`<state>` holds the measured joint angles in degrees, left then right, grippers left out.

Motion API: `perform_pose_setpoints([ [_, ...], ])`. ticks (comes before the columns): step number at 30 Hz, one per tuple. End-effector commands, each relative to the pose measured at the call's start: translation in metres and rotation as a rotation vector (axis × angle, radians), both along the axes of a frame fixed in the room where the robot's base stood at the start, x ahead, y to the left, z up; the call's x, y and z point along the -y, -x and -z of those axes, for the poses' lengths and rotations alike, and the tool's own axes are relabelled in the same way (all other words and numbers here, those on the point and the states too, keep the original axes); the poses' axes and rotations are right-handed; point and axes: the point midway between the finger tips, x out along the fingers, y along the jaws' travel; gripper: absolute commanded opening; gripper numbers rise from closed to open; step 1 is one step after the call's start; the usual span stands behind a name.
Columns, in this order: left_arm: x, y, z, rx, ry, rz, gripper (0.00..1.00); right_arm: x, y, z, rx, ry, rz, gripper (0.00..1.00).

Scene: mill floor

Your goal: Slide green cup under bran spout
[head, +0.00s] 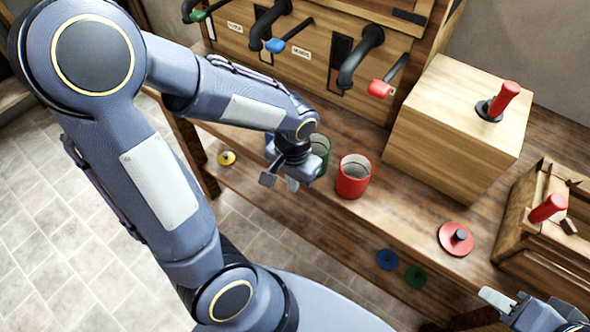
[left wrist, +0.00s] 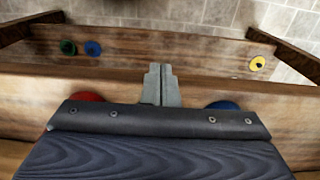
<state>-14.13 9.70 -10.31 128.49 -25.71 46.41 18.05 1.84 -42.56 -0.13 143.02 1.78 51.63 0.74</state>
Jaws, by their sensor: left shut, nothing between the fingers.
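The green cup (head: 320,152) stands on the bench, partly hidden by my left wrist in the head view. The red cup (head: 354,176) stands just right of it. A blue cup (head: 270,149) shows a sliver behind my wrist. My right gripper (head: 515,305) is at the lower right.
A red lid (head: 456,238) lies on the bench. Blue (head: 387,259), green (head: 415,276) and yellow (head: 227,158) lids lie lower down, on a shelf below the bench.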

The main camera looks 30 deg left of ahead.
Motion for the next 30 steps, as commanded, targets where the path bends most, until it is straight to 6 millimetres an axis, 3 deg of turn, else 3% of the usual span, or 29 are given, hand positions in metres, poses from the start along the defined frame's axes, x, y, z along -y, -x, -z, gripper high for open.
perform_pose_setpoints([
  [1, 0.000, 0.001, 0.013, -0.006, 0.000, -0.001, 0.00, 0.000, 0.000, 0.004, 0.000, 0.000, 0.000, 0.36],
  [9, 0.003, -0.035, 0.008, 0.000, 0.000, -0.001, 0.00, 0.000, 0.000, -0.003, 0.000, 0.000, 0.000, 0.36],
  [23, 0.003, -0.041, 0.008, 0.001, 0.001, 0.000, 0.00, 0.000, 0.000, -0.003, 0.000, 0.000, 0.000, 0.36],
  [30, 0.006, -0.080, 0.008, 0.000, 0.000, -0.001, 0.00, 0.000, 0.000, -0.006, 0.000, 0.000, 0.000, 0.36],
])
